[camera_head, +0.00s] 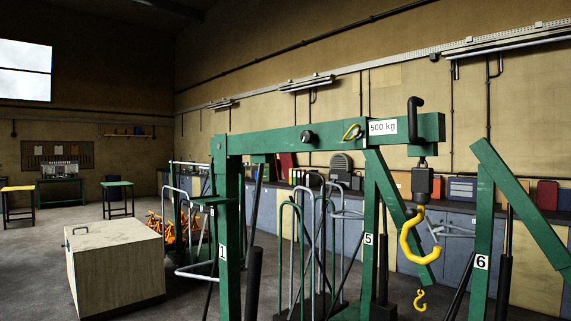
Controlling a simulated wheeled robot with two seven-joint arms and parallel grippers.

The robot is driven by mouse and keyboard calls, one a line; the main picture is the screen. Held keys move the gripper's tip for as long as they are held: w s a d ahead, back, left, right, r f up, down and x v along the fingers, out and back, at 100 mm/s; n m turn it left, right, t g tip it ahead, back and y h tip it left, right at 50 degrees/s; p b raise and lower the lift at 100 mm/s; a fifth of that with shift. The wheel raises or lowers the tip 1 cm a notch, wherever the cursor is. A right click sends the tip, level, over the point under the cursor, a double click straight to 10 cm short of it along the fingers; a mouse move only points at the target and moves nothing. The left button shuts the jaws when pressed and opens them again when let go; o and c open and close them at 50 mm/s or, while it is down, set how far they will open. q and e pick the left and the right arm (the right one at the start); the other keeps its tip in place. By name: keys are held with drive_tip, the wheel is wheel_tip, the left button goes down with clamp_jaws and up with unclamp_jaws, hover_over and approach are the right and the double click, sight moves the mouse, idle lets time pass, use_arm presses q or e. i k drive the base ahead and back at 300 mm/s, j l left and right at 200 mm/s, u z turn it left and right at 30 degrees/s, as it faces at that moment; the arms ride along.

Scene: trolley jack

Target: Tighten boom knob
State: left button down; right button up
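The green boom (265,143) of a hoist runs level across the middle of the head view, with a "500 kg" label (383,128) near its right end. A dark round knob (307,137) sits on the boom's side. A black bent handle (415,115) stands up at the boom's right end. I cannot tell how tight either one is. A yellow hook (412,238) hangs under that end from a dark block (422,184). Neither of my grippers shows.
A green post marked 1 (229,240) holds the boom's left end. Green frames marked 5 (371,225) and 6 (482,250) stand to the right. A pale wooden box (115,265) is at left. Open floor (40,255) lies beyond it.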

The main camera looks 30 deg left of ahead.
sight(307, 137)
drive_tip(key=u, duration=0.9)
